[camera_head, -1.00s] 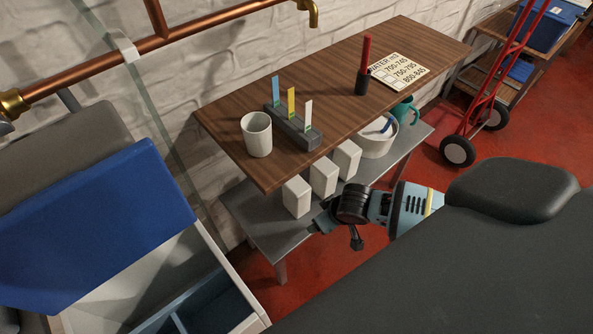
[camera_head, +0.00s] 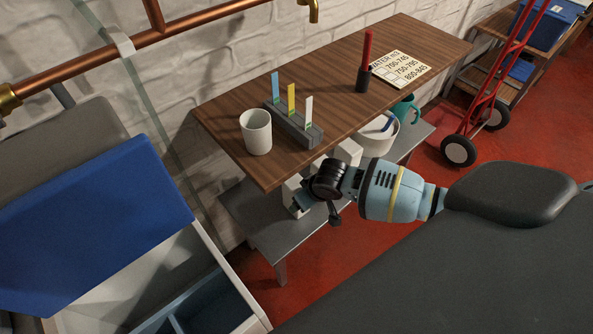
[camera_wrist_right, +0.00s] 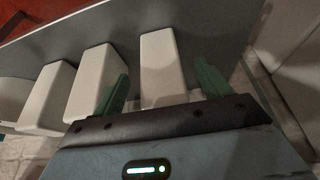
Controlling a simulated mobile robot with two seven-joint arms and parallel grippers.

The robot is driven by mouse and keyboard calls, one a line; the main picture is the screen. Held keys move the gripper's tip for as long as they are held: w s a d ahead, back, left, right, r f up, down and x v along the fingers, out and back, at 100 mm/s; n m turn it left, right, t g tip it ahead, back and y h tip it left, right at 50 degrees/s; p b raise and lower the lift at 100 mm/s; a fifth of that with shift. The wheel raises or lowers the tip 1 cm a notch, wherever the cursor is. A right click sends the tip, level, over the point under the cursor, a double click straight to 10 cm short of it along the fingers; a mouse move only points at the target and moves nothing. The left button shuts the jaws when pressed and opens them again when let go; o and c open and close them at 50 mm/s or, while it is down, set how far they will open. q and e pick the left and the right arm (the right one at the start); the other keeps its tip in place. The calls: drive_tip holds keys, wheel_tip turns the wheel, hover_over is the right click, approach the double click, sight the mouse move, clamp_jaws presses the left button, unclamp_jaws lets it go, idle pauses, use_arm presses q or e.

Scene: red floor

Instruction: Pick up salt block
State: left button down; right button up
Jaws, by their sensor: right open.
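Three white salt blocks stand in a row on the grey lower shelf (camera_head: 262,232). The leftmost block (camera_head: 289,190) is partly covered by my right gripper (camera_head: 300,199) in the head view. The right block (camera_head: 349,151) shows its upper part, and the middle one is mostly hidden. In the right wrist view, the open green fingers of my right gripper (camera_wrist_right: 162,72) stand on either side of the end block (camera_wrist_right: 162,52). The middle block (camera_wrist_right: 92,82) is just outside the left finger, and the third block (camera_wrist_right: 44,98) is farther left. My left gripper is out of view.
The wooden tabletop (camera_head: 330,88) overhangs the shelf and carries a white cup (camera_head: 256,132), a strip holder (camera_head: 293,125) and a red-topped tool (camera_head: 364,65). A white tub (camera_head: 374,143) stands right of the blocks. A red hand truck (camera_head: 484,100) is at the right.

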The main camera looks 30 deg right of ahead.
sight(300, 187)
drive_tip(key=w, duration=0.2)
drive_tip(key=w+b, duration=0.1)
drive_tip(key=w, duration=0.1)
drive_tip(key=shift+a, duration=0.25)
drive_tip(key=shift+w+f, duration=0.35)
drive_tip(key=shift+f, duration=0.2)
clamp_jaws()
drive_tip(key=shift+w+r, duration=0.1)
drive_tip(key=shift+r, duration=0.05)
